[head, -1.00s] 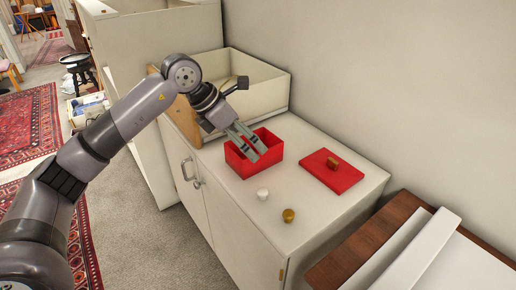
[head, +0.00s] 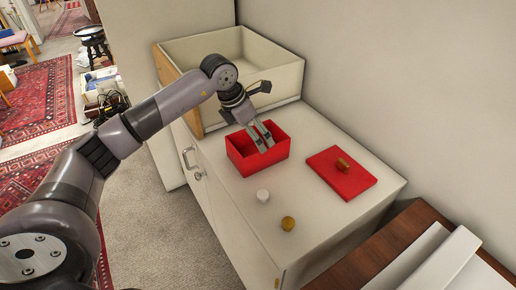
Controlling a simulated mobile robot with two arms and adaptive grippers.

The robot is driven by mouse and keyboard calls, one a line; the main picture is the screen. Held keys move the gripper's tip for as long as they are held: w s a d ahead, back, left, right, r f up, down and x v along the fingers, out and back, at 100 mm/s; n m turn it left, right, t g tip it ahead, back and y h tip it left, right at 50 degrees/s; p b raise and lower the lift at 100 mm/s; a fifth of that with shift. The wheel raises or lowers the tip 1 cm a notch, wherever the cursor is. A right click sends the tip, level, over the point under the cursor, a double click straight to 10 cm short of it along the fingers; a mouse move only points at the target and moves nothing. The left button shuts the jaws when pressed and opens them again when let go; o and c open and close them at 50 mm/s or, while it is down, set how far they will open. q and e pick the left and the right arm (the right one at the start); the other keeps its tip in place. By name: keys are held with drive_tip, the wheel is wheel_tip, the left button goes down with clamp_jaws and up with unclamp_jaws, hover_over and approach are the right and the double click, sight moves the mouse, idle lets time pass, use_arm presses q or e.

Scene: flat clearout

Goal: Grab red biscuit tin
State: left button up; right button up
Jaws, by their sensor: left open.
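The red biscuit tin (head: 262,163) stands open, without its lid, on top of the white cabinet. A flat red lid (head: 337,178) with a brown knob-like piece (head: 342,164) on it lies apart, to the right of the tin. My left gripper (head: 264,144) is open, its fingertips pointing down at the tin's opening, over or just inside it. I cannot tell whether a finger touches a wall. The tin's inside is partly hidden by the fingers. My right gripper is not in view.
A small white piece (head: 263,196) and a brass-coloured knob (head: 288,223) lie on the cabinet top (head: 310,212) in front of the tin. An open cream drawer-like box (head: 285,80) stands behind. A brown wooden surface (head: 375,248) is at lower right.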

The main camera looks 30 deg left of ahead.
use_arm(q)
drive_tip(key=shift+w+d+f, duration=0.15)
drive_tip(key=shift+w+f, duration=0.05)
drive_tip(key=shift+f, duration=0.45)
drive_tip(key=shift+w+f, duration=0.15)
drive_tip(key=shift+f, duration=0.1)
drive_tip(key=p+x, duration=0.1)
drive_tip(key=x, duration=0.2)
drive_tip(key=shift+w+d+f, duration=0.1)
drive_tip(key=shift+w+f, duration=0.15)
drive_tip(key=shift+w+d+f, duration=0.1)
drive_tip(key=shift+w+f, duration=0.05)
drive_tip(key=shift+f, duration=0.35)
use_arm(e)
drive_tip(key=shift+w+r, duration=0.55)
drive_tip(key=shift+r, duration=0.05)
use_arm(q)
drive_tip(key=shift+c, duration=0.4)
drive_tip(key=c, duration=1.2)
drive_tip(key=shift+r, duration=0.1)
drive_tip(key=shift+c, duration=0.3)
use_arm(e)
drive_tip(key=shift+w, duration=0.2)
use_arm(q)
drive_tip(key=shift+r, duration=0.1)
